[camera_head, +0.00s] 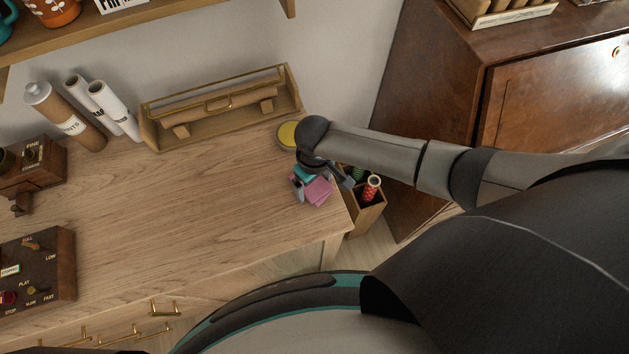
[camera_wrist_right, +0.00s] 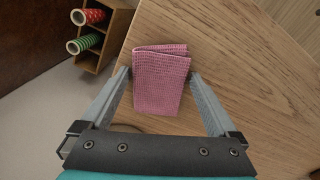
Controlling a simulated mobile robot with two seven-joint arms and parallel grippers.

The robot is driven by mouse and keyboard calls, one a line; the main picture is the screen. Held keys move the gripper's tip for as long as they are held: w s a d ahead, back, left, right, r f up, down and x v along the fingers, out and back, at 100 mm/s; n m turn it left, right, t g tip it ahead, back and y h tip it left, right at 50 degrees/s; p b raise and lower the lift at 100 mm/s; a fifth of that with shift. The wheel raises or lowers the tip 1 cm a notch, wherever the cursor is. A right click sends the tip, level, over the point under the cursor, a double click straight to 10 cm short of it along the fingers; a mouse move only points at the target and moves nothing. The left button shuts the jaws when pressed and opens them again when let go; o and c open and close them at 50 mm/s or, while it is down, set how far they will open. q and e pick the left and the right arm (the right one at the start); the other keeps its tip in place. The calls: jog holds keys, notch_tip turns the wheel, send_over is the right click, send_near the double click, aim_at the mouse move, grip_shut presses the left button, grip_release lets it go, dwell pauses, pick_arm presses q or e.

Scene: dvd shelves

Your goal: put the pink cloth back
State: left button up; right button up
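The pink cloth (camera_head: 317,192) lies folded on the wooden desk top (camera_head: 190,210), near its right edge. It also shows in the right wrist view (camera_wrist_right: 161,85), with a waffle texture and the fold at its upper end. My right gripper (camera_wrist_right: 158,77) is open over the cloth, with one finger on each side of it and a small gap at each side. In the head view my right gripper (camera_head: 321,180) partly covers the cloth. Whether the fingertips touch the desk I cannot tell. My left gripper is not in view.
A wooden bin (camera_head: 367,212) with red and green rolls stands just beyond the desk's right edge. A yellow round item (camera_head: 287,134) lies behind my gripper. A wooden rack (camera_head: 222,110) stands at the back. The desk's middle is clear.

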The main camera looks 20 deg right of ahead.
aim_at(315, 186)
jog(key=shift+o, duration=0.2)
jog(key=shift+r, duration=0.6)
notch_tip(315, 186, up, 11)
jog(key=p, duration=0.2)
jog(key=shift+p, duration=0.4)
jog(key=shift+s, duration=0.1)
